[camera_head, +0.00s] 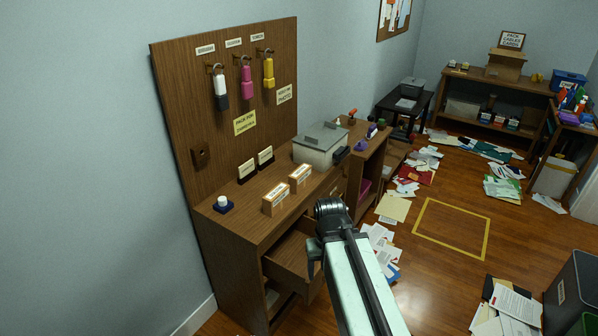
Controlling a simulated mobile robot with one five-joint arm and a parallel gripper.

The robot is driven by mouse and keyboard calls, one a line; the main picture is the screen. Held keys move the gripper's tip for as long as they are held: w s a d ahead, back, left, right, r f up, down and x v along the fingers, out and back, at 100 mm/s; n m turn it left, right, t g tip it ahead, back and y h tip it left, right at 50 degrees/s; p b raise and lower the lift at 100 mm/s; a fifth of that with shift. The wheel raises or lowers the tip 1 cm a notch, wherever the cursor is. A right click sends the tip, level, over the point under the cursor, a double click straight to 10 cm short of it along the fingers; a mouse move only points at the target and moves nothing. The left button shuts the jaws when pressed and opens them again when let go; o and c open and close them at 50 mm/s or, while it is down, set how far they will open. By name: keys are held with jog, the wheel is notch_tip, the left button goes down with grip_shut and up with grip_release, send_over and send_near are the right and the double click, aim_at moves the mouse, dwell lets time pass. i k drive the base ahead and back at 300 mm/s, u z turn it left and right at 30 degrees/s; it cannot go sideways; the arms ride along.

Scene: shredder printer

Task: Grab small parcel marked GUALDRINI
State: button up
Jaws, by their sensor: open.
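Two small tan parcels with white labels stand on the wooden desk top, the nearer parcel (275,199) at its front left and the farther parcel (300,178) just behind and to the right. The label print is too small to read, so I cannot tell which is marked GUALDRINI. My arm reaches up from the bottom centre, its elbow-like dark joint to the right of the parcels. My gripper (314,251) shows only partly as a dark piece beside the arm, in front of the open drawer. It is open, apart from both parcels; its fingertips are largely hidden.
A drawer (291,262) stands open below the desk top. Papers litter the floor around a yellow square outline (452,258).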

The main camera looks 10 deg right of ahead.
aim_at(275, 200)
jog(key=u, duration=3.95)
jog(key=k, duration=1.25)
jog(key=z, duration=1.35)
jog(key=i, duration=0.7)
jog(key=u, duration=0.05)
